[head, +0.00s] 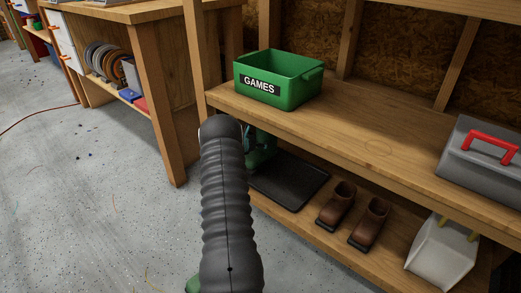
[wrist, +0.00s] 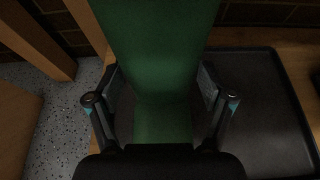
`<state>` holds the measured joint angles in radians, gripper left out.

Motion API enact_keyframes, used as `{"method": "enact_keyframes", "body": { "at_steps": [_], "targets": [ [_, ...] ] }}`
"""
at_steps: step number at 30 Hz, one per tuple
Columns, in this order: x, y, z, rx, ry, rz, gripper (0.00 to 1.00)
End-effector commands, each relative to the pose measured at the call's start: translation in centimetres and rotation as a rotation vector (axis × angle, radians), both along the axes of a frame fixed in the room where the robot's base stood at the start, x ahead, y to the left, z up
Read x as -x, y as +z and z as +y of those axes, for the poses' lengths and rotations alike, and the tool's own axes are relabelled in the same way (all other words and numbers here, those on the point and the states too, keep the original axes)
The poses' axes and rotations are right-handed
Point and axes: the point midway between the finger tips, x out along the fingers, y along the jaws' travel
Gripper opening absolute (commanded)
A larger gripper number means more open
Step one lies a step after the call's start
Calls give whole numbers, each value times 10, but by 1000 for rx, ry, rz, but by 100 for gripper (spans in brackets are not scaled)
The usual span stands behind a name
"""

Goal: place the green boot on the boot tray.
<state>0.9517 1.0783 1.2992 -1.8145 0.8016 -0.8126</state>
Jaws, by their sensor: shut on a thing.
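The green boot (wrist: 155,50) fills the upper middle of the wrist view, between the two fingers of my gripper (wrist: 160,108), which is shut on it. In the head view my arm hides most of the boot and my gripper (head: 262,152). The black boot tray (head: 300,187) lies on the lower shelf, just right of my gripper. In the wrist view the tray (wrist: 265,110) spreads to the right of the boot, whose lower part is by the tray's left side. I cannot tell whether the boot touches the tray.
A pair of brown boots (head: 368,222) stands right of the tray, with a pale scoop-like container (head: 441,255) farther right. The upper shelf (head: 375,135) overhangs the tray and bears a green GAMES bin (head: 290,92) and a grey toolbox (head: 482,160). Wooden posts (head: 165,95) stand at left.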

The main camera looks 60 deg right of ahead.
Motion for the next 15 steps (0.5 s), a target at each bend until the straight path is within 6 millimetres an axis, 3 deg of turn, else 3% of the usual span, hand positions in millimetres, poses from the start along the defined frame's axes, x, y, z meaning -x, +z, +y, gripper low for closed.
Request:
{"method": "enact_keyframes", "body": {
  "at_steps": [9,15],
  "targets": [
    [0,-36,0,0,0,1,11],
    [0,-38,0,2,1,0,11]
  ]
}}
